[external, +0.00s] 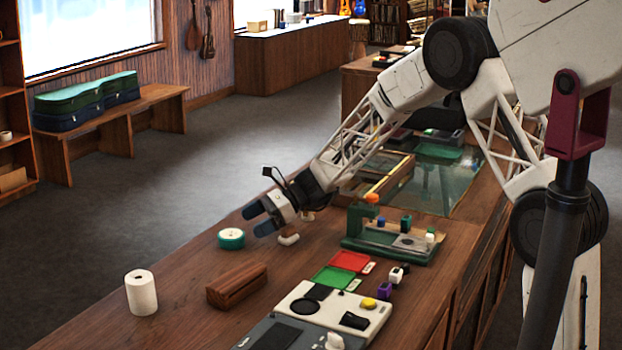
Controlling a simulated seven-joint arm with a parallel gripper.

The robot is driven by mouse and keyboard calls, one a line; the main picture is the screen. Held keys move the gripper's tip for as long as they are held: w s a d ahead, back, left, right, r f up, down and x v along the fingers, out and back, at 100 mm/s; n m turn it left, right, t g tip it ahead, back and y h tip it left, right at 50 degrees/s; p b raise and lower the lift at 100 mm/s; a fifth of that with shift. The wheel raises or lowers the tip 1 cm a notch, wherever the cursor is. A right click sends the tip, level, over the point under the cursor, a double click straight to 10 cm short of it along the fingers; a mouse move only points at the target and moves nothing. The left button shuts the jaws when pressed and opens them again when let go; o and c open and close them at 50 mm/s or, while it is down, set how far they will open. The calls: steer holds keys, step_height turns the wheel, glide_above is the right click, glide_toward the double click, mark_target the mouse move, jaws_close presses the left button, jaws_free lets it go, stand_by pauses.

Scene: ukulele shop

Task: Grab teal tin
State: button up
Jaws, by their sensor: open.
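The teal tin (231,241) is a short round tin with a pale top. It sits on the wooden counter near its left edge, in the middle of the external view. My gripper (258,219) is above the counter, just to the right of the tin and higher in the picture. Its two dark blue fingertips point left and are spread apart with nothing between them. The gripper does not appear to touch the tin; the exact height gap is hard to judge.
A small white piece (289,239) lies below my gripper. A white roll (141,292) and a brown wooden block (236,286) stand nearer the camera. Red (350,261) and green (333,278) squares, a white device (333,308) and a green tray (390,249) occupy the right side.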

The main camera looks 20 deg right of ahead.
mark_target(232, 233)
steer(key=shift+a, duration=0.2)
steer(key=shift+x, duration=2.95)
steer(key=shift+c, duration=0.3)
steer(key=c, duration=0.9)
steer(key=shift+r, duration=0.1)
